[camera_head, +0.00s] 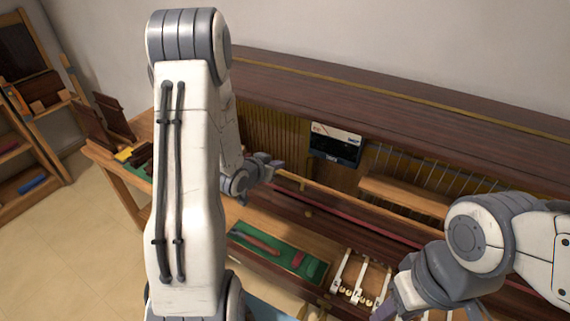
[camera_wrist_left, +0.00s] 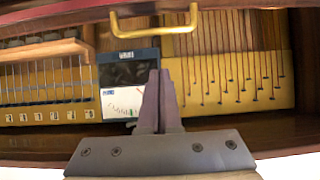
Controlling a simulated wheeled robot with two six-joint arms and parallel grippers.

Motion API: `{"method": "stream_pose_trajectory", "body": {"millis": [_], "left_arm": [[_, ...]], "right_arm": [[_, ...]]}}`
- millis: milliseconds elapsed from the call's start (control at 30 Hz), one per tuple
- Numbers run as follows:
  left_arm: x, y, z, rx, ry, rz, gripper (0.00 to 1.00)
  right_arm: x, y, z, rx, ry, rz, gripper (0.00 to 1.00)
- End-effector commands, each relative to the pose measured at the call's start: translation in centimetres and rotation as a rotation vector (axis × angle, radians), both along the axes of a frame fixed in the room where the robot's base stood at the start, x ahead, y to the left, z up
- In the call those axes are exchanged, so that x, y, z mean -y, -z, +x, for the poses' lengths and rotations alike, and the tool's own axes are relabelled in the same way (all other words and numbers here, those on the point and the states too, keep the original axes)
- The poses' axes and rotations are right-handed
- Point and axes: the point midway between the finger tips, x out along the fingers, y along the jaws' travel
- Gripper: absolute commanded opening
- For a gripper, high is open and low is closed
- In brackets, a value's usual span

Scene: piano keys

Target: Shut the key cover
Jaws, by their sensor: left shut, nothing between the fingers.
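The piano's key cover (camera_head: 335,208) appears as a long dark red-brown board across the front of the open piano. In the left wrist view its edge (camera_wrist_left: 60,17) runs along the top, with a yellow brass handle (camera_wrist_left: 153,29) on it. My left gripper (camera_head: 272,165) is shut and empty, above the piano's open inside.
A display box (camera_head: 336,144) stands inside the piano, before strings and pins. A green tray (camera_head: 278,252) with tools and several white key parts (camera_head: 360,280) lie in front. A workbench (camera_head: 117,180) and shelf (camera_head: 30,160) stand at the left.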

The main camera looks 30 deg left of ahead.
Motion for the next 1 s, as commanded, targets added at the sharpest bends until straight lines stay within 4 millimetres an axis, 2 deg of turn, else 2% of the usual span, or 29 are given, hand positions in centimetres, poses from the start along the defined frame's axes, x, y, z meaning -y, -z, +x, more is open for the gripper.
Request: {"method": "stream_pose_trajectory", "body": {"millis": [167,500,600,700,800,1000], "left_arm": [[-0.1,0.7,1.4,0.009,0.001,-0.005,0.0],[0.1,4.0,7.4,0.009,0.0,-0.004,0.0],[0.1,4.9,8.5,0.006,-0.002,-0.005,0.0],[0.0,5.4,6.5,0.003,-0.005,-0.006,0.0],[0.0,5.9,5.6,0.006,-0.004,-0.006,0.0],[-0.1,6.3,4.8,0.008,-0.003,-0.004,0.0]], "right_arm": [[0.0,-0.7,0.0,0.0,0.0,0.0,0.5],[0.0,-3.2,0.0,0.0,-0.002,0.0,0.5],[0.0,-3.9,0.0,0.0,-0.003,0.0,0.5],[0.0,-4.8,0.0,0.0,-0.005,0.0,0.5],[0.0,-5.3,0.0,0.001,-0.006,0.0,0.5],[0.0,-5.6,0.0,0.001,-0.007,0.0,0.5]]}}
